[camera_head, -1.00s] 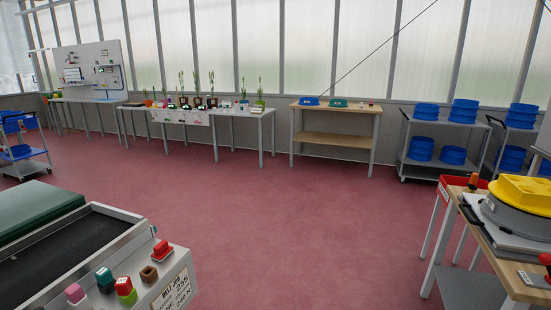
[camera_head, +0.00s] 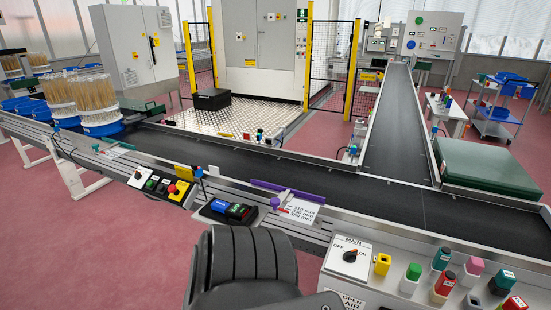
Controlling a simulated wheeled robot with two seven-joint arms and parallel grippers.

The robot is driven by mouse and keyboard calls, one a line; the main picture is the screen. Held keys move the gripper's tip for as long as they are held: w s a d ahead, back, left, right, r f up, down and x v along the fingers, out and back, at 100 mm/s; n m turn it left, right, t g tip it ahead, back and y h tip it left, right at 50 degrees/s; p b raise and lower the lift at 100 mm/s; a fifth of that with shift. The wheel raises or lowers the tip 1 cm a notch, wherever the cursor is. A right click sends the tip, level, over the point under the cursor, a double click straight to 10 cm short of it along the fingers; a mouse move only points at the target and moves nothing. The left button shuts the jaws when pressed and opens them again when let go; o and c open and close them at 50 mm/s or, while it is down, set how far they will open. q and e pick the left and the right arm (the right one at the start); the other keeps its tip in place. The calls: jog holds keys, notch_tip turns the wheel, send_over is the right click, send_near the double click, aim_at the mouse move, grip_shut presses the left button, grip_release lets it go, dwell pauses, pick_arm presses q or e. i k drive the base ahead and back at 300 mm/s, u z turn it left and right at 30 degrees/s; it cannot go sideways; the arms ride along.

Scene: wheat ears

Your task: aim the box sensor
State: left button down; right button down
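A purple bar with a small grey and red fitting (camera_head: 285,196) sits on the near rail of the conveyor, beside a white plate (camera_head: 298,211) printed with mm values. I cannot tell for sure whether this fitting is the box sensor or where it points. Small coloured devices (camera_head: 263,137) also stand on the far rail. A dark ribbed part at the bottom centre is mine, seemingly an arm link. Neither gripper shows.
A black conveyor belt (camera_head: 330,183) crosses the view, with a branch (camera_head: 397,130) running away. Blue tubs of wheat ears (camera_head: 100,128) stand at its left. A control box with a MAIN switch (camera_head: 347,257) and coloured knobs is front right. A green-topped unit (camera_head: 485,168) stands right.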

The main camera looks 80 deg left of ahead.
aim_at(199, 172)
jog(key=u, duration=3.55)
jog(key=i, duration=1.1)
jog(key=z, duration=0.45)
jog(key=i, duration=0.8)
jog(key=z, duration=0.6)
